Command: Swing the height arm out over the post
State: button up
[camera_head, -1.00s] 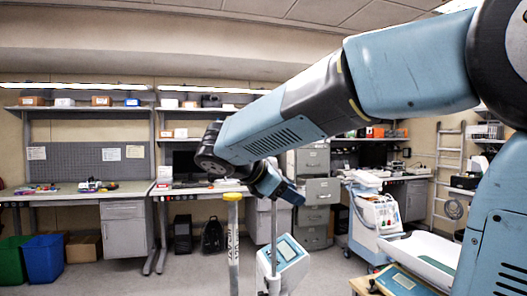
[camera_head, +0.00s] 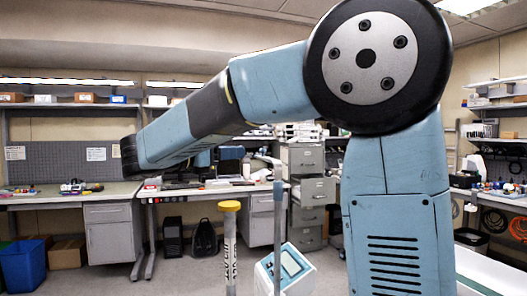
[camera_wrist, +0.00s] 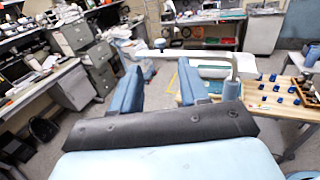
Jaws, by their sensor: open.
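A post (camera_head: 230,250) with a yellow cap and printed height marks stands upright in the lower middle of the head view. In the wrist view, a pale horizontal bar (camera_wrist: 190,54), apparently the height arm, crosses beyond the fingers, beside a curved grey support (camera_wrist: 232,80). My gripper (camera_wrist: 160,86) is open, its two blue fingers apart, with nothing seen between them. Contact with the bar cannot be told. In the head view my arm largely hides the gripper.
A blue-white device with a screen (camera_head: 286,268) stands by the pole. A wooden table (camera_wrist: 285,100) with blue items is at right in the wrist view. Workbenches (camera_head: 70,200) and a grey drawer cabinet (camera_head: 308,190) line the back. Open floor shows left of the post.

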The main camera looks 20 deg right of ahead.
jog(key=x, duration=1.3)
jog(key=shift+r, duration=0.1)
grip_shut()
dwell(0.4)
